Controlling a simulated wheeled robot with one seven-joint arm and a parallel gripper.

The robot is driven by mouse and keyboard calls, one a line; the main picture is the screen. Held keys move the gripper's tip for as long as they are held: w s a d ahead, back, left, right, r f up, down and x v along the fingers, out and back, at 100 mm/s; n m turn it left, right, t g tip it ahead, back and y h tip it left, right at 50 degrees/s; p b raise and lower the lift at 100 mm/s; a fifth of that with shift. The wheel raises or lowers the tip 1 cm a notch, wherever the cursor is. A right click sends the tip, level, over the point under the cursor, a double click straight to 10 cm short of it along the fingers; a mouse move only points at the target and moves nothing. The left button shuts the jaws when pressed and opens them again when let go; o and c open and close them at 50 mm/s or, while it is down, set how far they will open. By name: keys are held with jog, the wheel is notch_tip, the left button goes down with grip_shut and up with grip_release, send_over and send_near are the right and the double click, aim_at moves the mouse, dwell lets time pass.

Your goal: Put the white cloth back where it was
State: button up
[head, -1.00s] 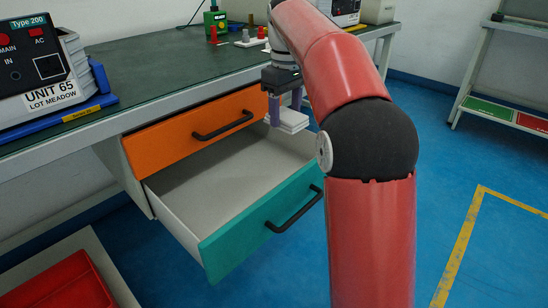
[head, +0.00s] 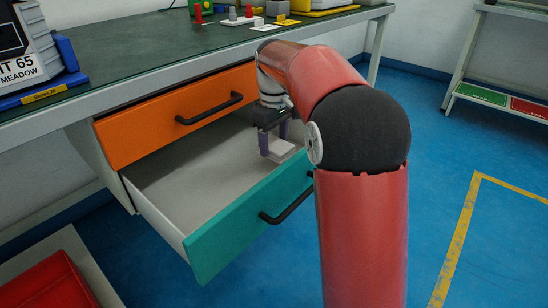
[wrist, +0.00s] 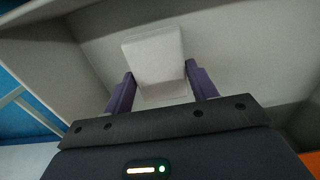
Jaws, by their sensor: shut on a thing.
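The white cloth (head: 283,149), a small folded block, is between the purple fingers of my gripper (head: 275,152). In the wrist view the cloth (wrist: 155,58) sits between the two fingertips of my gripper (wrist: 158,88), which are shut on it. The open lower drawer with the teal front (head: 240,225) lies below. The cloth is over or inside the right part of this drawer; whether it touches the floor of the drawer I cannot tell. The visible drawer floor (head: 190,178) is bare.
The orange upper drawer (head: 165,125) is shut, just above and behind. The green-topped bench (head: 150,45) carries a grey unit (head: 25,50) at left and small items at the back. A red bin (head: 55,285) stands at lower left.

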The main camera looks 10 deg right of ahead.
jog(key=shift+f+b, duration=0.5)
jog(key=shift+f, duration=1.7)
jog(key=o, duration=0.9)
jog(key=shift+f, duration=0.1)
